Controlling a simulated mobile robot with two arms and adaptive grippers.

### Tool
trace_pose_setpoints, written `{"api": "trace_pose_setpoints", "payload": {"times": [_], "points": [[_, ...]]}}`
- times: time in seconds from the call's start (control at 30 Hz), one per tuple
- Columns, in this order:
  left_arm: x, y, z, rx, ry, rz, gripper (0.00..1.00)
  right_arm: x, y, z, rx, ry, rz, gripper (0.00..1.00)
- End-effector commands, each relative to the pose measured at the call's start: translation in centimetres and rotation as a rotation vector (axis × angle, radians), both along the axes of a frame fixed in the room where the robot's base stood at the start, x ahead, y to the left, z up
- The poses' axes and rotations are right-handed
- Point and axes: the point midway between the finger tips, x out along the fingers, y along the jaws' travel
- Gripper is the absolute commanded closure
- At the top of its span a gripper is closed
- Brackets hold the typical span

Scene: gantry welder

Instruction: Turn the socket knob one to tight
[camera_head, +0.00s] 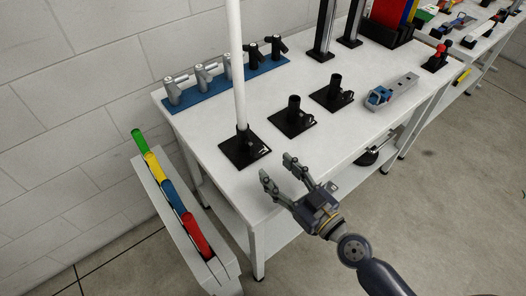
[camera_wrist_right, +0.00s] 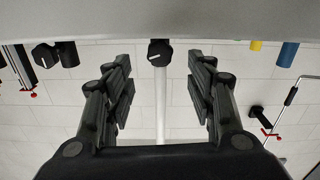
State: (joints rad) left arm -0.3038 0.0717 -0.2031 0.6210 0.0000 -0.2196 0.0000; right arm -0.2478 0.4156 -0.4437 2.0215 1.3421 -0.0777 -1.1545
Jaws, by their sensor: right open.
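A black socket (camera_head: 243,146) with a square base stands near the table's left end and holds an upright white pole (camera_head: 237,62). Two similar black sockets without poles, a middle one (camera_head: 293,117) and a right one (camera_head: 333,93), stand to its right. In the right wrist view, which is upside down, a round black knob (camera_wrist_right: 159,52) with a white mark sits in line with the white pole (camera_wrist_right: 161,100). My right gripper (camera_head: 277,167) is open and empty at the table's front edge. Its fingers (camera_wrist_right: 160,72) frame the knob, apart from it. My left gripper is not in view.
The white table (camera_head: 200,135) has a blue strip (camera_head: 190,95) with several clamp-like fittings at the back. A grey and blue device (camera_head: 390,94) lies to the right. A rack with coloured tubes (camera_head: 165,185) stands left of the table. The tabletop's front left is clear.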

Motion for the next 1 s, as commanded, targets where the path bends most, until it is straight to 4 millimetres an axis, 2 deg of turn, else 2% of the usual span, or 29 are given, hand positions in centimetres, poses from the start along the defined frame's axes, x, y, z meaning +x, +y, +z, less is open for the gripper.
{"api": "trace_pose_setpoints", "payload": {"times": [0.03, 0.1, 0.3, 0.7, 0.73, 0.9, 0.93, 1.0], "points": [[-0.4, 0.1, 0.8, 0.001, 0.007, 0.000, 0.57, 1.0, 0.7, 0.6, 0.004, -0.002, -0.001, 0.49], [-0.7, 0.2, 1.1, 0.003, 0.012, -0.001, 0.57, 2.0, 1.5, 0.5, 0.004, -0.001, -0.001, 0.49], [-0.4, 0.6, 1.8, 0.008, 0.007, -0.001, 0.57, 4.2, 3.1, 0.2, 0.003, 0.000, 0.000, 0.49], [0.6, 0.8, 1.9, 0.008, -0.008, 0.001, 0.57, 4.9, 3.7, 0.0, 0.000, 0.000, 0.002, 0.49], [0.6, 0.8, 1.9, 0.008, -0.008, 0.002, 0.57, 4.9, 3.7, 0.0, 0.000, 0.000, 0.002, 0.52], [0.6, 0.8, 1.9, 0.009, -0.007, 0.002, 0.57, 4.9, 3.6, 0.0, 0.000, 0.000, 0.001, 0.90], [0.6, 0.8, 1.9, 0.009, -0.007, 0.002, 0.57, 4.9, 3.6, 0.0, 0.000, 0.000, 0.001, 0.94], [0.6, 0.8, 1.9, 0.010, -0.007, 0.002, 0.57, 4.9, 3.6, 0.0, 0.000, 0.000, 0.001, 0.94]]}}
